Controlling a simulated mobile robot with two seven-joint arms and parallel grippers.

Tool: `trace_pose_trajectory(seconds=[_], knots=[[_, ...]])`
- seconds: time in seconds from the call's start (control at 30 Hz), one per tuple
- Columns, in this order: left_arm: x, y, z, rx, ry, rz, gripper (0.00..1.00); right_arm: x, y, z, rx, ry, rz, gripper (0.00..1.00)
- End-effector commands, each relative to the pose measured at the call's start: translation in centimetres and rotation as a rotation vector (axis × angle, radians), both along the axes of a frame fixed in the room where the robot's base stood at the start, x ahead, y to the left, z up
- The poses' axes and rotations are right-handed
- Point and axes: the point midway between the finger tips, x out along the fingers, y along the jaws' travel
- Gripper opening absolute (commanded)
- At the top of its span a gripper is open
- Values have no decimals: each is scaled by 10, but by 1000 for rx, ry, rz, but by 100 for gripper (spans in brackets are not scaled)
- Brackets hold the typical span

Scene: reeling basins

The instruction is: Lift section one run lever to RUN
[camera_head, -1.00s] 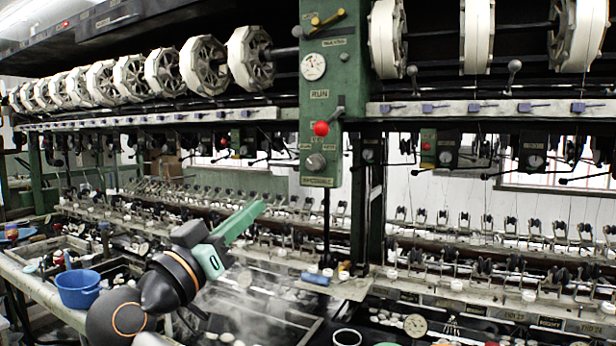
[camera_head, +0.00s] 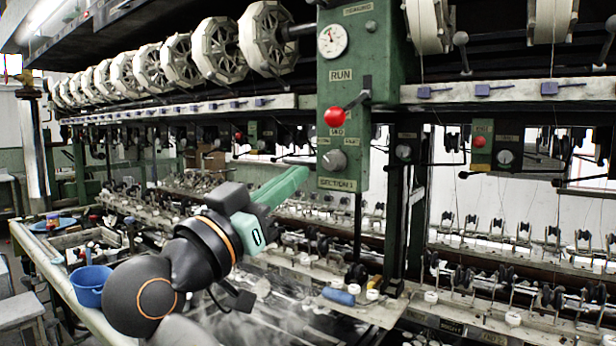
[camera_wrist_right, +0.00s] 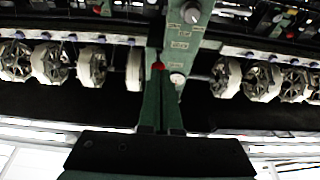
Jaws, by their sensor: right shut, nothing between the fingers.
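The green control post (camera_head: 385,60) carries a RUN label (camera_head: 341,75) and, lower down, a SECTION 1 plate (camera_head: 337,184). The run lever (camera_head: 334,116) has a red ball and a dark arm rising right to its pivot; the ball sits below the RUN label. My right gripper (camera_head: 303,173) is shut and empty, left of and below the red ball, apart from it in the picture. In the right wrist view the scene looks inverted; my shut fingers (camera_wrist_right: 160,78) point towards the red ball (camera_wrist_right: 158,66), which shows just past their tips. My left gripper is out of view.
A round gauge (camera_head: 332,41) sits above the RUN label and a grey knob (camera_head: 333,160) below the lever. White reels (camera_head: 266,38) line the top. A blue bucket (camera_head: 91,285) stands at lower left. Basins and spindles lie below the post.

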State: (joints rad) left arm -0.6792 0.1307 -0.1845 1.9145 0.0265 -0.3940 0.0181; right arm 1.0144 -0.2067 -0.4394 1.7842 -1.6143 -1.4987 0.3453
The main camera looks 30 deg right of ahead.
Motion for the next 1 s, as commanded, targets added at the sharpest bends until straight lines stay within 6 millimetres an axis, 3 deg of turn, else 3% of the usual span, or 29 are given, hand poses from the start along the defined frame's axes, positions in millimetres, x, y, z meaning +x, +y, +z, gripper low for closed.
trace_pose_trajectory(seconds=[0.27,0.7,1.0], knots=[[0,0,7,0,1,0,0,2,-7,6,-1,-3,1,0],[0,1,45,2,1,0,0,24,-62,30,-1,-2,-2,0],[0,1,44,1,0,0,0,38,-93,38,-1,-3,2,0]])
